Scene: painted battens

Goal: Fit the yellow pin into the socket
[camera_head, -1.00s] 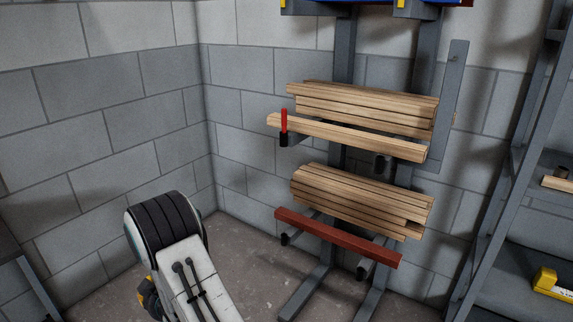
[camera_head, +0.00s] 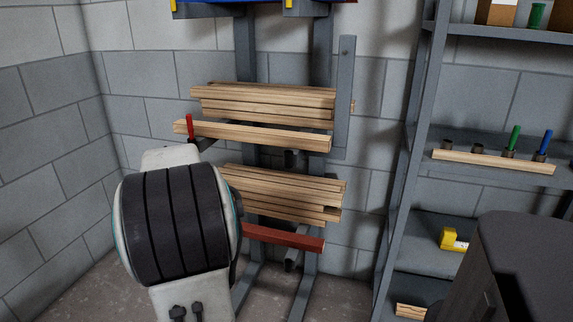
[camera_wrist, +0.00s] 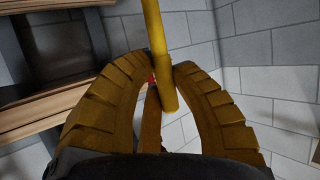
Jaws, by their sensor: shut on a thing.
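In the wrist view my gripper (camera_wrist: 160,72) is shut on the yellow pin (camera_wrist: 153,30). The pin is a long plain rod, running from the top edge down between the brown ribbed fingers. In the head view the gripper and pin are hidden behind or beyond my arm. A red pin (camera_head: 190,125) stands upright at the left end of the rack's middle level. Dark, short cylinders show at the rack's arm ends, one at the middle level (camera_head: 289,158) and one low down (camera_head: 293,264). I cannot tell which socket the task means.
Bare battens (camera_head: 265,102) lie stacked on the rack; a red-brown batten (camera_head: 285,238) lies lowest. On the right shelving, a wooden strip (camera_head: 500,161) fronts several holders, with a green pin (camera_head: 514,138) and blue pin (camera_head: 545,142). A dark bulk (camera_head: 510,250) fills the lower right.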

